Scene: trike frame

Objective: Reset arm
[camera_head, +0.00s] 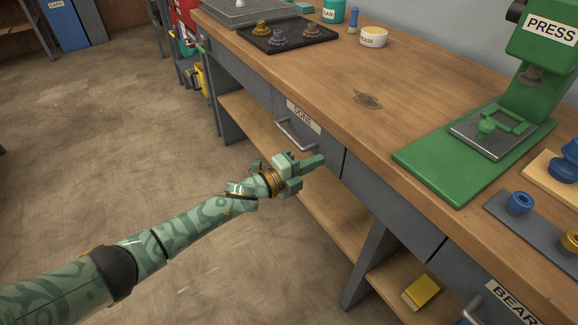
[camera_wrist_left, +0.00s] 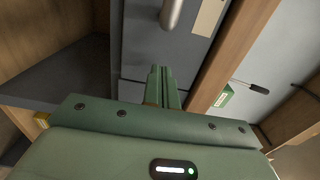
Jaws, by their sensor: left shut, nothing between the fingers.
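My left gripper (camera_head: 312,163) is a green patterned arm's gripper, reaching in from the left in the head view. Its fingers are together and empty, in front of the workbench's grey drawer front, just right of and below the metal handle (camera_head: 296,134) of the DONE drawer. In the left wrist view the closed fingers (camera_wrist_left: 163,82) point at the grey drawer front, with the handle (camera_wrist_left: 172,14) above them. I cannot tell whether the fingertips touch the front. My right gripper is not in view.
The wooden workbench (camera_head: 385,85) carries a green press (camera_head: 540,60), a dark tray (camera_head: 285,37) with several metal parts, and a small tub (camera_head: 373,37). A yellow box (camera_head: 421,292) lies on the lower shelf. Open floor (camera_head: 120,140) is at the left.

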